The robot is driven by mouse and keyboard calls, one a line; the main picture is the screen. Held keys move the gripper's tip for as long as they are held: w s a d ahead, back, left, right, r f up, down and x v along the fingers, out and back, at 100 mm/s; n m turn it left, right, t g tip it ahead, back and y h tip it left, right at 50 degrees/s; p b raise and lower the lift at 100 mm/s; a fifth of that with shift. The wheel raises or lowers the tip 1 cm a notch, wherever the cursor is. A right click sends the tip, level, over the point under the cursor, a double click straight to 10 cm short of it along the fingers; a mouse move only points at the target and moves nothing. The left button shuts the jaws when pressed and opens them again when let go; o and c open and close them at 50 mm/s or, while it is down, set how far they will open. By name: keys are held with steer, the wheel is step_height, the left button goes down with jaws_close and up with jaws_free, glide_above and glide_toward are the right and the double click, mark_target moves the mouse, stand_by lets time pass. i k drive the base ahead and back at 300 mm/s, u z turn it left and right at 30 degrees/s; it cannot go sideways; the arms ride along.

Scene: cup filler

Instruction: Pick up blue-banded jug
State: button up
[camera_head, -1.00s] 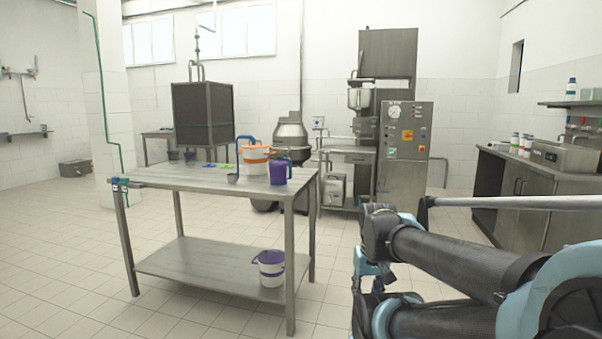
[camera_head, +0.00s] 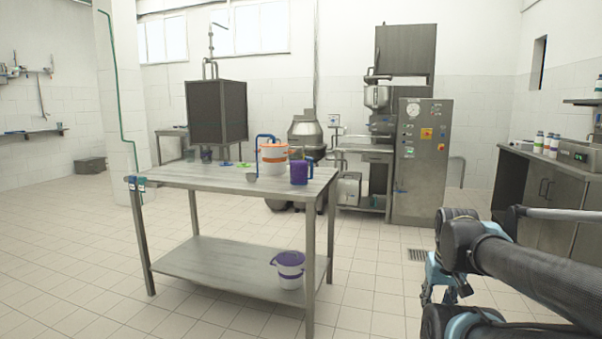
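A purple jug (camera_head: 299,172) with a blue handle stands on the steel table's top (camera_head: 205,176), near its right end. A white bucket with an orange band (camera_head: 272,160) stands beside it. A white bucket with a purple-blue band around its top (camera_head: 290,270) stands on the lower shelf, at the right end. I cannot tell for certain which one is the blue-banded jug. My folded arm is at the lower right, apart from the table. What looks like my gripper (camera_head: 443,290) hangs below the arm, small and partly hidden; its opening is unclear.
A ladle (camera_head: 252,177) and green items (camera_head: 226,164) are also on the table. Table legs bound the lower shelf. A control cabinet (camera_head: 421,165) stands behind, and a counter (camera_head: 540,190) is at the right. Tiled floor is clear in front and to the left.

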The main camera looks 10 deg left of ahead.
mark_target(298, 162)
steer(key=i, duration=1)
